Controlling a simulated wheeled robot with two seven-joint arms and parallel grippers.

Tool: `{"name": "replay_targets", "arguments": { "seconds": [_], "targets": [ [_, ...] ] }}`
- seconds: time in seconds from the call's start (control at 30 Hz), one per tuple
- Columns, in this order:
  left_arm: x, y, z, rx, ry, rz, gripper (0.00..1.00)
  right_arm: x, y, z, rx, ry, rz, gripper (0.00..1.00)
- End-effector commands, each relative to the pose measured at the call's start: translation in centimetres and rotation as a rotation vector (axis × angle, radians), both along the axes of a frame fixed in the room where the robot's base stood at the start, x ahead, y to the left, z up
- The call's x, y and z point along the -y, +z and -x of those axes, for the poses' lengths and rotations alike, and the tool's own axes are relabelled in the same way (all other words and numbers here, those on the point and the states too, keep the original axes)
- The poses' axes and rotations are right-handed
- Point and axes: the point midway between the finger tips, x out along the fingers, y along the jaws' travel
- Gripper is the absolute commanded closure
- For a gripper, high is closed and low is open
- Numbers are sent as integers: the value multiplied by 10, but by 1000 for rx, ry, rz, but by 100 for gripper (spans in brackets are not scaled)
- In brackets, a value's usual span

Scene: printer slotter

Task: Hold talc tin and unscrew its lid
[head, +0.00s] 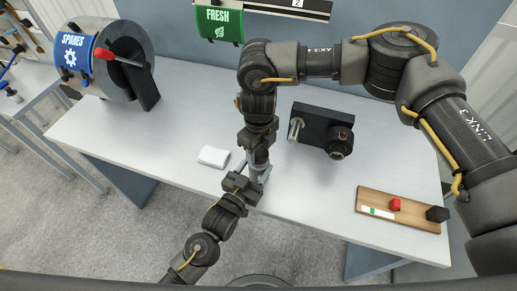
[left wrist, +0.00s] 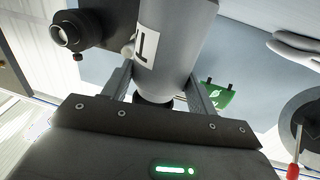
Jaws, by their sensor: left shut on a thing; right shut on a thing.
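The talc tin (head: 259,165) is a small grey cylinder near the middle front of the table, mostly hidden between my two grippers. In the left wrist view the tin (left wrist: 178,40) is large and grey, with a white label bearing a dark mark. My left gripper (head: 252,179) comes from below and is shut on the tin; its fingers (left wrist: 155,85) stand on both sides of it. My right gripper (head: 259,150) reaches down from above and is shut on the tin's upper end. The lid is hidden there, and I cannot tell how far it is turned.
A white pad (head: 213,156) lies left of the grippers. A black device (head: 322,128) with a round knob stands to the right. A wooden board (head: 380,211) with red and black pieces lies at the right front. A SPARES drum (head: 120,75) stands at the left back.

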Motion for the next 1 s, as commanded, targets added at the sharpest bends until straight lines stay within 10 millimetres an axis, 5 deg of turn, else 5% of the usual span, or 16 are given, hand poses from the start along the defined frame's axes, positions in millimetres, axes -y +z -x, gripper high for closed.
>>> {"name": "replay_targets", "arguments": {
  "seconds": [0.4, 0.67, 0.7, 0.87, 1.0],
  "targets": [
    [0, -5, 1, -9, -1, -6, 100, 0, 36, -1, 2, -1, 1, 78],
    [0, -5, 1, -9, -1, -6, 100, 0, 40, 0, 1, -1, 1, 78],
    [0, -5, 1, -9, -1, -6, 37, 0, 40, 0, 1, -1, 1, 78],
    [0, -3, 1, -6, -1, -4, 17, 0, 40, 0, 1, -1, 1, 78],
    [0, -2, 1, -4, 0, -2, 17, 0, 40, 0, 1, -1, 1, 78]
  ]
}}
